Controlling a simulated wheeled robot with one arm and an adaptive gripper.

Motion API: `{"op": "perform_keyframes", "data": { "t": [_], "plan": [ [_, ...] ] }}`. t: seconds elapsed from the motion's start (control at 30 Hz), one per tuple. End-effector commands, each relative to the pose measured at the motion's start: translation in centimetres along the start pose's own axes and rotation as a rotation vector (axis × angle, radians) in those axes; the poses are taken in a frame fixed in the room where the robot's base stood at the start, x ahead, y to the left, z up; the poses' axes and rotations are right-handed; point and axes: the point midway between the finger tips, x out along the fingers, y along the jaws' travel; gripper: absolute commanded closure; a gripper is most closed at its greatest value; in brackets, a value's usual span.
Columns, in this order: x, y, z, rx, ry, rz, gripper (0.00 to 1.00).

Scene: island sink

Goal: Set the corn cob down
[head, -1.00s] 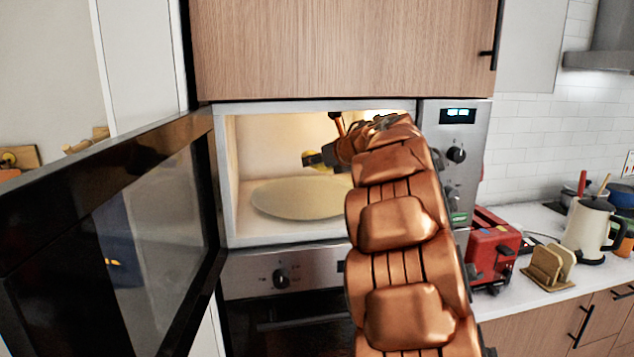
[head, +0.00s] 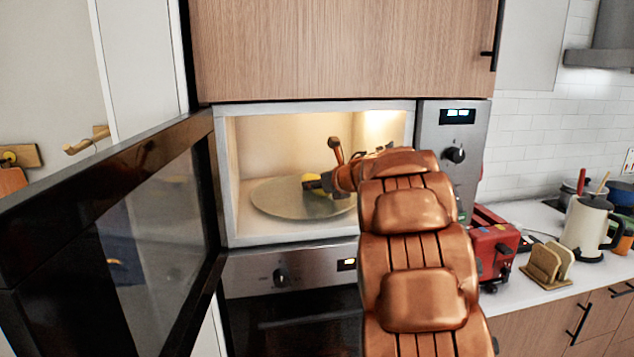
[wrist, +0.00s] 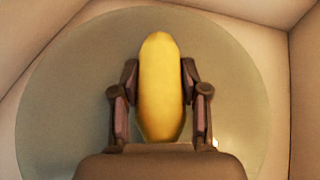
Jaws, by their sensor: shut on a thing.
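The yellow corn cob (wrist: 160,88) is between the two fingers of my gripper (wrist: 160,88) in the wrist view, and the fingers are shut on its sides. In the head view a bit of the corn cob (head: 312,179) shows by my gripper (head: 317,185), inside the open microwave (head: 230,190). The round turntable plate (head: 275,204) lies below it, and it fills much of the wrist view (wrist: 60,100). The cob is over the plate; I cannot tell whether it touches it. My arm hides the plate's right part.
The microwave door (head: 140,210) stands open on the left. The microwave's side walls and ceiling surround my gripper. A red toaster (head: 492,240), a toast rack (head: 548,263) and a kettle (head: 588,225) stand on the right counter. The plate's left part is clear.

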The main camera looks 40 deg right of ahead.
Motion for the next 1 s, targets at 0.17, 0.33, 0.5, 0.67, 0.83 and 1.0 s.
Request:
{"op": "perform_keyframes", "data": {
  "t": [0.17,0.33,0.5,0.67,0.83,1.0],
  "plan": [
    [0.10,0.00,-0.02,-0.002,-0.001,0.000,0.97],
    [0.10,-0.02,-0.07,-0.002,-0.002,-0.001,0.97],
    [0.14,-0.04,-0.18,-0.002,-0.001,-0.001,0.48],
    [0.14,-0.03,-0.16,-0.003,-0.001,-0.001,0.31],
    [0.14,-0.03,-0.16,-0.002,-0.001,-0.001,0.30],
    [0.10,-0.03,-0.06,-0.002,-0.001,-0.001,0.30]
  ]
}}
